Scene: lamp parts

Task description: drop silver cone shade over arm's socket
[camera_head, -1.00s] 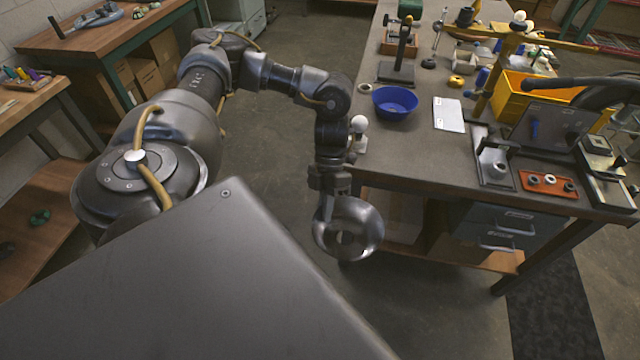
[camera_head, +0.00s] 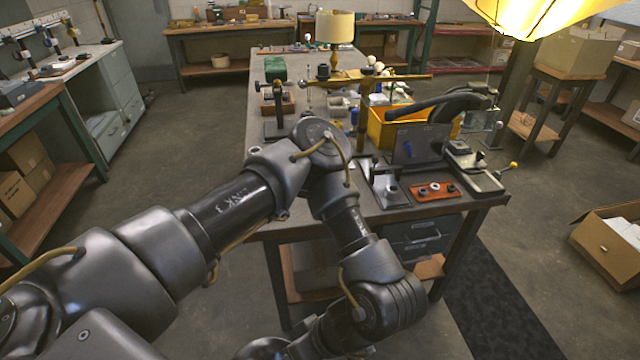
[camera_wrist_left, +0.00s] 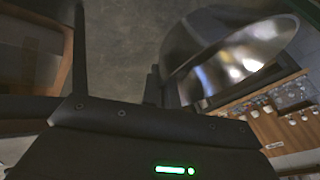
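The silver cone shade (camera_wrist_left: 235,50) shows close up at the right of the left wrist view, its shiny curved wall against the dark fingers of my left gripper (camera_wrist_left: 160,88). The fingers look closed on its edge, though the contact is partly hidden. In the head view the shade and left gripper are out of sight below the picture, beyond my bent left arm. My right gripper is not in view.
The workbench (camera_head: 262,130) holds a yellow bin (camera_head: 388,131), a dark upright panel (camera_head: 420,150), an orange tray (camera_head: 435,191) and a cream-shaded lamp (camera_head: 335,27). A lit yellow shade (camera_head: 530,12) hangs at top right. An open carton (camera_head: 612,235) stands on the floor.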

